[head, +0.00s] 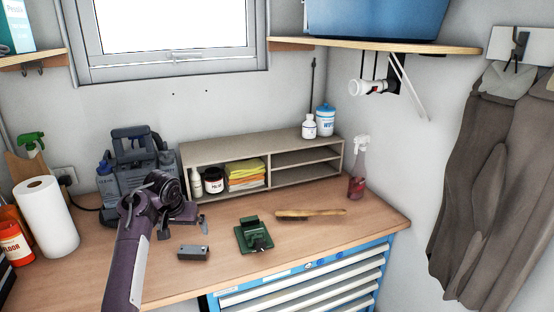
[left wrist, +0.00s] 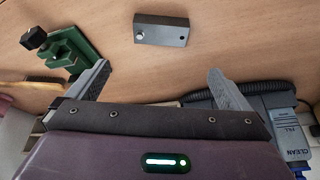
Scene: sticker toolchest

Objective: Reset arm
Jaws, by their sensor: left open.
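My left gripper (head: 201,208) is over the back left of the wooden workbench (head: 290,260), in front of a grey caddy. The left wrist view shows my left gripper (left wrist: 158,85) with its two fingers wide apart and nothing between them. A small grey block (head: 193,252) lies on the bench in front of it, apart from the fingers. The block also shows in the left wrist view (left wrist: 160,30). A green device (head: 253,235) sits on the bench to the right of the block. My right gripper is in neither view.
A low shelf unit (head: 230,162) with folded cloths stands at the back. A spray bottle (head: 358,172), a brush (head: 310,213), a paper towel roll (head: 46,215) and the grey caddy (head: 125,180) stand or lie around. The bench's front right is clear.

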